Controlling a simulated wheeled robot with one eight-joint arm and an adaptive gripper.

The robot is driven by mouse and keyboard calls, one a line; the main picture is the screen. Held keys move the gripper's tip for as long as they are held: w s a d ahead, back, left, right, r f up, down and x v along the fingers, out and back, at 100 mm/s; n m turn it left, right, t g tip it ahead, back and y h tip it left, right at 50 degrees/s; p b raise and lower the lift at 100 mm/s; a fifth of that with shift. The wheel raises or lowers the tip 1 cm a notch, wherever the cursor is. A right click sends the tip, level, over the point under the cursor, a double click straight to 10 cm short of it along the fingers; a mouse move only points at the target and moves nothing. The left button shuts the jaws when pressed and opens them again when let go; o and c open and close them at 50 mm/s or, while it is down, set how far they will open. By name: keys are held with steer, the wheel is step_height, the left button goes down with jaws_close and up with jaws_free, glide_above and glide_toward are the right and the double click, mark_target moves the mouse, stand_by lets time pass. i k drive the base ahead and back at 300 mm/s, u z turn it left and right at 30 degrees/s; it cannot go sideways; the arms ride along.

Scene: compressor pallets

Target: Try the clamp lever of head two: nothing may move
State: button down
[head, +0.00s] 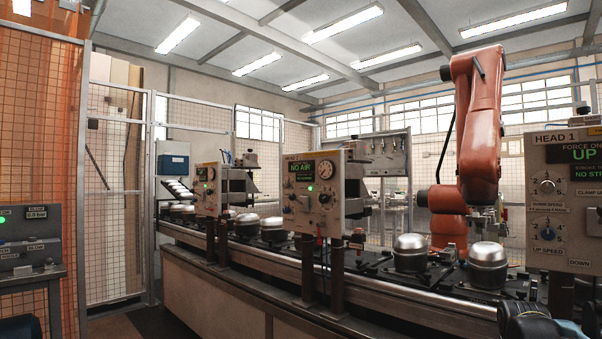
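The middle control panel (313,212) is a pale box with a green display reading "NO AIR", a green light, dark knobs and a gauge. Its top label is too small to read surely; it stands between the head 1 panel and a farther panel. Small dark fittings (357,239) show at its lower right side; I cannot tell whether one is the clamp lever. Silver domed compressors (411,252) sit on dark pallets to its right. My gripper is not recognisable in view; a dark rounded part at the lower right may belong to my arm.
The head 1 panel (566,205), reading "UP", stands close at the right. An orange robot arm (480,130) rises behind the conveyor rail (420,307). A farther panel (207,190) is at left. Mesh fencing (115,200) encloses the area. A blower station (30,240) stands at far left.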

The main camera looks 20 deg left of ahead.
mark_target(292, 197)
steer(key=u, duration=1.3)
